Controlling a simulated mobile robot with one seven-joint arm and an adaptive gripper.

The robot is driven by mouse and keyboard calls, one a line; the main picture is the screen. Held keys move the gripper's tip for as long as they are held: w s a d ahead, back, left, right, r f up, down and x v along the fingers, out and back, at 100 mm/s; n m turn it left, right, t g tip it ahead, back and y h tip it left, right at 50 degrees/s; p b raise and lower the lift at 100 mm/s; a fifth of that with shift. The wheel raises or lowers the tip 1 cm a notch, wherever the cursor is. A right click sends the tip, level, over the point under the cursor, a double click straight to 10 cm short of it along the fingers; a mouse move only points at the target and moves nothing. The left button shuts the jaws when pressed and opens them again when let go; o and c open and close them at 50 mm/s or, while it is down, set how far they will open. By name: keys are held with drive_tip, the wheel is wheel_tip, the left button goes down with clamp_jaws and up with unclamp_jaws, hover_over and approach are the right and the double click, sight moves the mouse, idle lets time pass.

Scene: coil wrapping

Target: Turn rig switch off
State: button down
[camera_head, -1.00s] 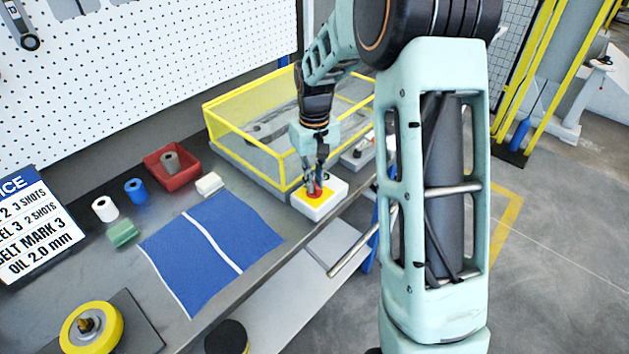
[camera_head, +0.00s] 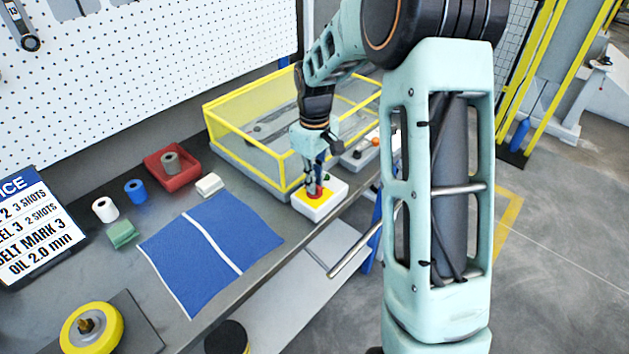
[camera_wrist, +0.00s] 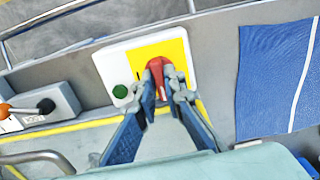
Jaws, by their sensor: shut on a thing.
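The rig switch is a white box (camera_head: 331,204) with a yellow face (camera_wrist: 172,46) and a red knob (camera_wrist: 156,66), at the front edge of the bench by the yellow-framed guard. A green round button or lamp (camera_wrist: 119,91) sits beside the yellow face in the wrist view. My gripper (camera_head: 315,187) points down at the box from above. In the wrist view my gripper (camera_wrist: 164,88) has its two fingertips shut on the red knob, one on each side. The fingers hide part of the knob, and I cannot read any marking on it.
The yellow-framed guard (camera_head: 232,130) stands right behind the switch. A grey control box (camera_head: 357,155) with an orange knob (camera_head: 375,141) is to its right. A blue mat (camera_head: 205,255) lies to the left. A red bin (camera_head: 187,172) and spools stand farther back.

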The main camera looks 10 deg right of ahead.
drive_tip(key=c, duration=2)
unclamp_jaws()
drive_tip(key=shift+r, duration=0.15)
wheel_tip(320, 180, up, 12)
drive_tip(key=shift+f, duration=0.1)
drive_tip(key=shift+w+d, duration=0.1)
